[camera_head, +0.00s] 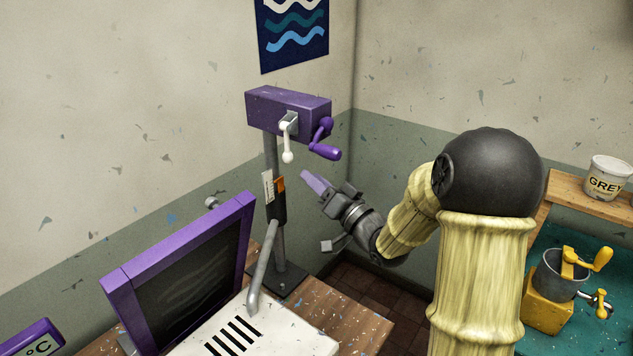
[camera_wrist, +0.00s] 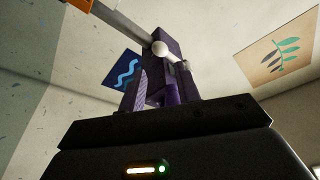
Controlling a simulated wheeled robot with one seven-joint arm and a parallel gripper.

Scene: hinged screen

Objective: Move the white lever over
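The white lever (camera_head: 288,145) hangs down from a small grey plate on the front of a purple box (camera_head: 275,108), which sits on a grey post. Its rounded knob is at the bottom. In the wrist view the lever's white ball (camera_wrist: 160,48) shows just above the fingers, in front of the purple box. My gripper (camera_head: 310,181) is below and slightly right of the lever, its purple fingers pointing up and left, apart from it. In the wrist view the two fingers (camera_wrist: 164,86) look spread, with nothing held between them.
A purple crank handle (camera_head: 325,151) is close to the right of the lever. The post carries an orange-marked scale (camera_head: 279,184). A purple-framed screen (camera_head: 190,270) and a white slotted panel (camera_head: 250,335) are at lower left. A yellow grinder (camera_head: 550,300) stands at right.

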